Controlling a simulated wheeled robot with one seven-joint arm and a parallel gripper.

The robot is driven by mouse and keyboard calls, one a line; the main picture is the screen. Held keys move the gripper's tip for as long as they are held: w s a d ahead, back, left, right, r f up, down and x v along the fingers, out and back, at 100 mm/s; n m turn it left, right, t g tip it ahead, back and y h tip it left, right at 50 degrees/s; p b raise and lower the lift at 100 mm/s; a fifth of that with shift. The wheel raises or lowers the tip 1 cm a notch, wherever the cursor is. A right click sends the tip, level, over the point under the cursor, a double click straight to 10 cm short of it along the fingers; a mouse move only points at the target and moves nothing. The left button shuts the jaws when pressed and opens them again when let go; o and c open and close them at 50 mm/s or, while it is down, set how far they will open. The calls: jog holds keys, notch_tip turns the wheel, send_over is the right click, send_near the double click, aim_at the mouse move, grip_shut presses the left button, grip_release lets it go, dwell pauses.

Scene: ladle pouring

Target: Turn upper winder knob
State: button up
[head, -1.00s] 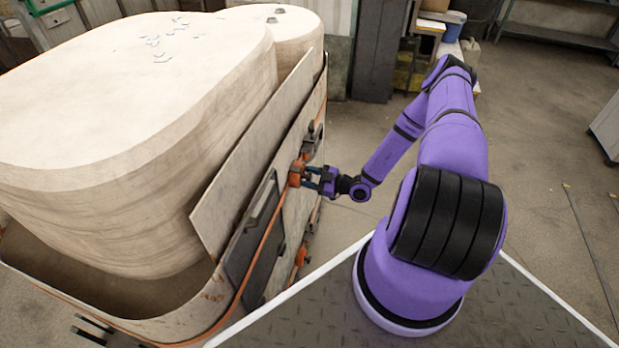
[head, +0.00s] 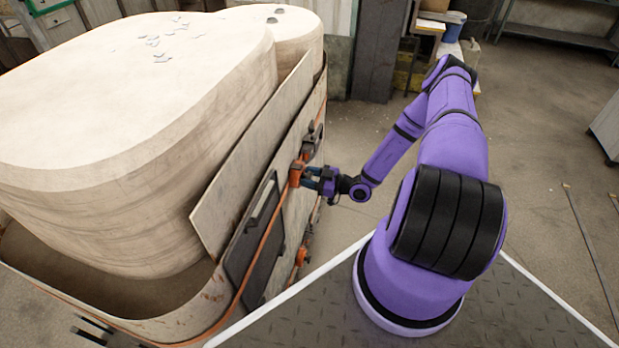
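The upper winder knob (head: 296,174) is a small orange part on the side of the large pale vessel's frame, in the middle of the head view. My gripper (head: 309,178) is at the knob from the right, its two bluish fingers a little apart and their tips at the orange part. The tips overlap the knob in this view, so I cannot tell whether they press on it. A second orange knob (head: 301,254) sits lower on the same side, clear of my gripper.
The vessel's frame has a pale side plate (head: 245,160), a dark panel (head: 250,240) and an orange-edged rim close to my gripper. A dark bracket (head: 313,140) stands just above the upper knob. Open concrete floor (head: 545,130) lies to the right.

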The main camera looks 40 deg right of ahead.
jog(key=o, duration=0.4)
jog(key=shift+o, duration=0.2)
jog(key=shift+d, duration=0.1)
jog(key=v, duration=1)
jog(key=shift+s+d, duration=0.25)
jog(key=shift+s, duration=0.1)
